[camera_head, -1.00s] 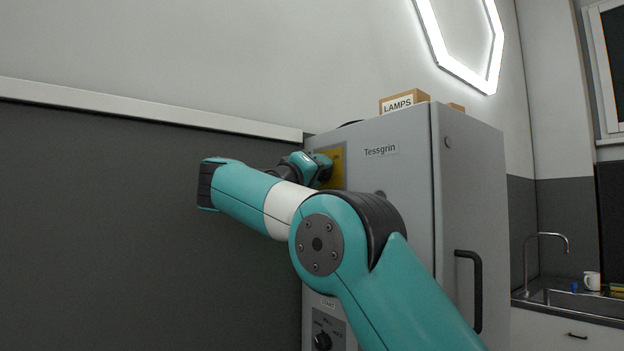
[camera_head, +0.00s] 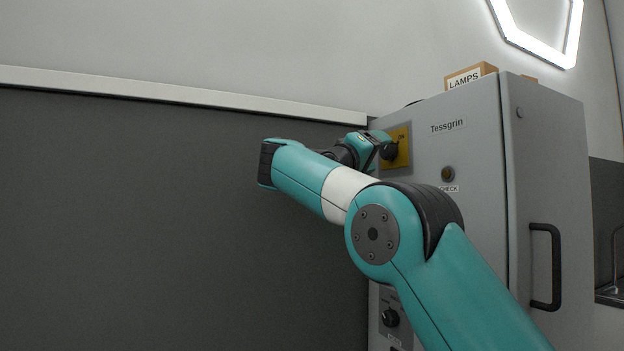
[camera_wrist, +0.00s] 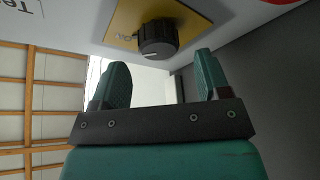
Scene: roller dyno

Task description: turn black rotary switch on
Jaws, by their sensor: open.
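A black rotary switch (camera_head: 389,151) sits on a yellow plate (camera_head: 403,136) high on the grey cabinet's front. In the wrist view the switch (camera_wrist: 157,40) shows a ribbed black knob with a light pointer line, and lettering on the plate to its left. My gripper (camera_wrist: 159,68) is open and empty, with one teal finger to each side of the knob in the picture. The fingertips look close to the knob, but I cannot tell whether they reach around it. In the head view my gripper (camera_head: 376,144) is beside the switch and partly hides the plate.
The grey cabinet (camera_head: 470,225) bears a "Tessgrin" label, a small round "CHECK" button (camera_head: 447,174) and a door handle (camera_head: 546,266). Another black rotary knob (camera_head: 390,318) sits low on a dark panel. A "LAMPS" box (camera_head: 470,76) stands on top. The dark wall left is bare.

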